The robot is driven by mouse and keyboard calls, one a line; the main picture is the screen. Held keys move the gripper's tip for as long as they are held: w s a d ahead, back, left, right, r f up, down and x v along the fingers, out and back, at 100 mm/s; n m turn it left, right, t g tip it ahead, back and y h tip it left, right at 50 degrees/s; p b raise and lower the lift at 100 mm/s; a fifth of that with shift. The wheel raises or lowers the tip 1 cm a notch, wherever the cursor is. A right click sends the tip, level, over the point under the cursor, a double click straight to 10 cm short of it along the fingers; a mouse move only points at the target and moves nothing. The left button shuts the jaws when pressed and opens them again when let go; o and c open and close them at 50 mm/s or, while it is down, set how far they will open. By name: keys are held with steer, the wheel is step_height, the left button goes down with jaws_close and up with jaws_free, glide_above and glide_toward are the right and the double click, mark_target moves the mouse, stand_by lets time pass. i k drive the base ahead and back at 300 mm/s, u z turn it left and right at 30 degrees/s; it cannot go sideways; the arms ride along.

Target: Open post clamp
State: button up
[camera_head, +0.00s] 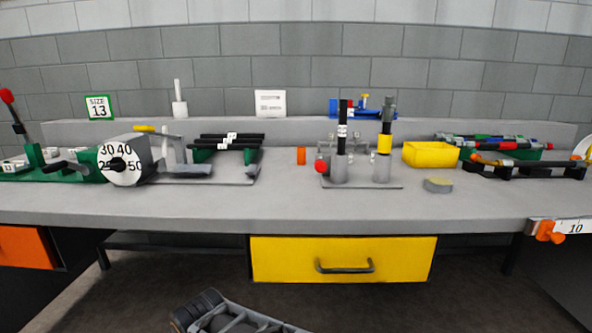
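Two short grey cylindrical holders stand on a grey base plate (362,185) right of the table's middle. The left holder (340,168) has a red knob (322,167) at its left side and looks like the post clamp. A black post (342,115) with a white label stands upright in it. The right holder (381,168) bears a dark post with a yellow band (384,144). Whether the clamp is open or shut cannot be told. A dark, ribbed part of my arm shows at the bottom, well below the tabletop; no gripper fingers can be made out there.
A yellow bin (430,155) and a round tan-topped puck (438,185) are right of the posts. An orange cylinder (301,155) and a rack of black rods (230,141) are left. A dial machine (124,164) stands further left. The front tabletop is clear above a yellow drawer (290,258).

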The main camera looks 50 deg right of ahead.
mark_target(321, 165)
steer(key=u, duration=1.25)
steer(key=i, duration=1.05)
steer(key=z, duration=3.95)
